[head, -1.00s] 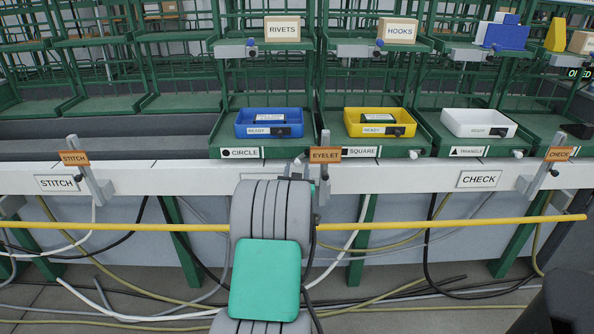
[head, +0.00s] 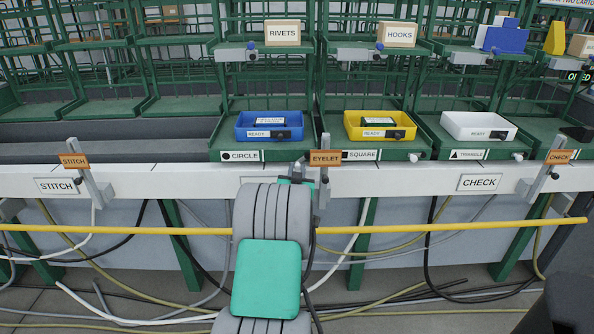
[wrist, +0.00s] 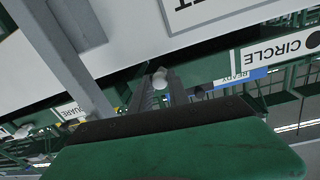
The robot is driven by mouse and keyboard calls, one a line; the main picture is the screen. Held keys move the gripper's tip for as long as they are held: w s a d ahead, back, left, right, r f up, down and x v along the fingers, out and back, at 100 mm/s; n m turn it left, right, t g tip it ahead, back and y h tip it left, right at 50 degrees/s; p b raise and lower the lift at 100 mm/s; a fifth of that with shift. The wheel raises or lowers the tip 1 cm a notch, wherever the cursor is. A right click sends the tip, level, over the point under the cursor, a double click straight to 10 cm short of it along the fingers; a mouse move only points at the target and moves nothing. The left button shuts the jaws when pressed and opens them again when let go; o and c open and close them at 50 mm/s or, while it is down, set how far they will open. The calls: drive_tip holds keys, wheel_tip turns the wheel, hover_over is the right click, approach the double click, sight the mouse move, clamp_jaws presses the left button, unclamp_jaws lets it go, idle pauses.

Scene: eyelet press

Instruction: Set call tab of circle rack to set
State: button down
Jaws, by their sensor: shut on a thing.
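The circle rack's label (head: 241,156) is on the front edge of its green shelf in the head view, and it also shows upside down in the wrist view (wrist: 277,52). A small pale knob (wrist: 160,78), the call tab, shows at the fingertips in the wrist view. My gripper (wrist: 163,88) is shut on this tab, its two grey fingers on either side. In the head view my grey and teal arm and the eyelet post hide the tab and most of the gripper. I cannot read the tab's setting.
The orange EYELET sign (head: 325,158) on its grey post stands close to the right of my gripper. A blue bin (head: 270,134) sits on the circle shelf, a yellow bin (head: 404,132) on the square shelf. A yellow rail (head: 450,225) runs across the front.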

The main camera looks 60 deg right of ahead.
drive_tip(key=shift+f, duration=0.1)
drive_tip(key=n+b, duration=0.1)
drive_tip(key=b, duration=0.1)
drive_tip(key=n+b, duration=0.1)
drive_tip(key=n, duration=0.1)
drive_tip(key=s+f+n+b, duration=0.1)
drive_tip(key=b, duration=0.1)
drive_tip(key=shift+s+d+n+b, duration=0.1)
drive_tip(key=shift+d+n+b, duration=0.2)
drive_tip(key=c, duration=1.3)
unclamp_jaws()
drive_tip(key=shift+o, duration=0.2)
drive_tip(key=shift+a, duration=0.1)
